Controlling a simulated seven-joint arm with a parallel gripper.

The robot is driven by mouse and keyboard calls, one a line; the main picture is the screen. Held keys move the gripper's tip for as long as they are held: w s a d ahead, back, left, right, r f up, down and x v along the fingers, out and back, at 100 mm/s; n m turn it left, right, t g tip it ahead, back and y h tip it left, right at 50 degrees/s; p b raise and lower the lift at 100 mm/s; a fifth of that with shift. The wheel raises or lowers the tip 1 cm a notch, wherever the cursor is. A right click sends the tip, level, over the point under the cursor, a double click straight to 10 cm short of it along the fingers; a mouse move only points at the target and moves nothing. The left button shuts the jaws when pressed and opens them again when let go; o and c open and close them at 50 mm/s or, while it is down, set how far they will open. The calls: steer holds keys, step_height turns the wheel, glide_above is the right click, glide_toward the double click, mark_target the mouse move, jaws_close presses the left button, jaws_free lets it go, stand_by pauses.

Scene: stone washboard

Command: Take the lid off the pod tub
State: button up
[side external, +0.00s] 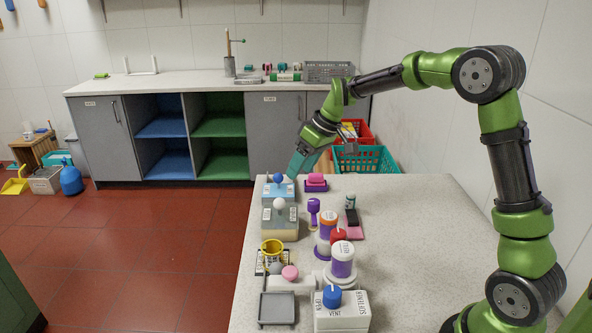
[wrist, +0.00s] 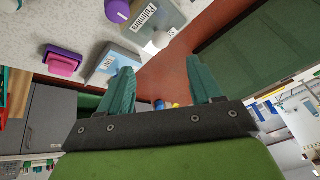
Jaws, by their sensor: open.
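Two boxy tubs with ball knobs stand at the far left of the counter in the side view: a light blue one (side external: 278,193) with a blue knob (side external: 278,178), and a beige one (side external: 279,230) with a white knob (side external: 279,203). I cannot tell from their labels which is the pod tub. My gripper (side external: 296,172) is just right of the blue knob, tilted down, open and empty. The wrist view shows its two teal fingers (wrist: 164,82) apart with nothing between them. A blue tub side (wrist: 112,60) shows beyond the left finger there.
A pink block on a purple dish (side external: 316,186) sits right of the blue tub. The counter's right side (side external: 420,230) is clear. Red and teal baskets (side external: 365,160) are behind.

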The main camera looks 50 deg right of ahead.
mark_target(283, 200)
steer(key=x, duration=1.2)
steer(key=c, duration=1.1)
